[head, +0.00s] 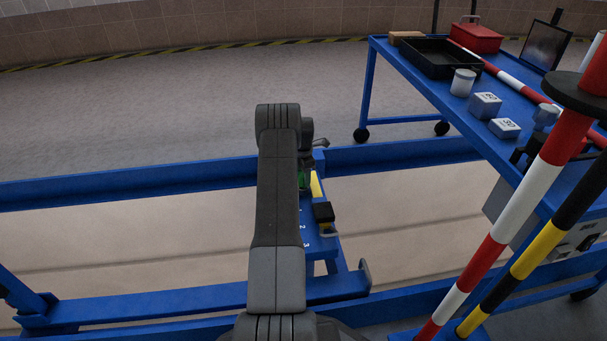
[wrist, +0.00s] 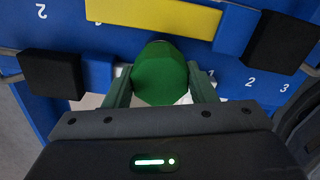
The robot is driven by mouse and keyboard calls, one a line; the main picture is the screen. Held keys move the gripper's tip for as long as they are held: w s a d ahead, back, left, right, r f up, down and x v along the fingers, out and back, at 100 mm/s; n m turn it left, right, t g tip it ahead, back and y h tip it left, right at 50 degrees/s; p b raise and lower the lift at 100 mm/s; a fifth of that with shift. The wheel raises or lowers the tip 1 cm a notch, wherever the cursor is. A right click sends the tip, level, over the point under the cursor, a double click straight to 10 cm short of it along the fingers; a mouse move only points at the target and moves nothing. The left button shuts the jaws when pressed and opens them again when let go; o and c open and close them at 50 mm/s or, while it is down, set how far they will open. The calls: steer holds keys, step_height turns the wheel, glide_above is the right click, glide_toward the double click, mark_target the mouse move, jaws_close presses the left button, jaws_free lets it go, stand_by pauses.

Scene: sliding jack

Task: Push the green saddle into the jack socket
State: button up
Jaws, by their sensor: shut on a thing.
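The green saddle (wrist: 160,78) is a rounded, faceted block in the middle of the wrist view. My gripper (wrist: 160,72) is shut on it, with one dark green finger at each side. A sliver of the saddle (head: 303,181) shows in the head view beside my arm, which hides most of it and the gripper. The blue jack beam (wrist: 236,73) passes just beyond the saddle and carries a yellow bar (wrist: 155,15) and white numbers. I cannot make out the jack socket; whether the saddle touches it is hidden.
Black blocks sit on the jack at left (wrist: 52,75) and right (wrist: 282,42) in the wrist view. Blue rails (head: 110,187) run across the head view. A blue trolley (head: 400,68) with a black tray (head: 440,58) and boxes stands right. Striped poles (head: 497,240) stand nearer at right.

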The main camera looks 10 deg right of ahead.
steer(key=shift+f, duration=0.85)
steer(key=o, duration=1.1)
step_height(320, 180, up, 14)
steer(key=p, duration=0.5)
steer(key=shift+f, duration=0.1)
step_height(320, 180, down, 14)
steer(key=b, duration=0.5)
steer(key=shift+r, duration=0.35)
steer(key=shift+a, duration=0.1)
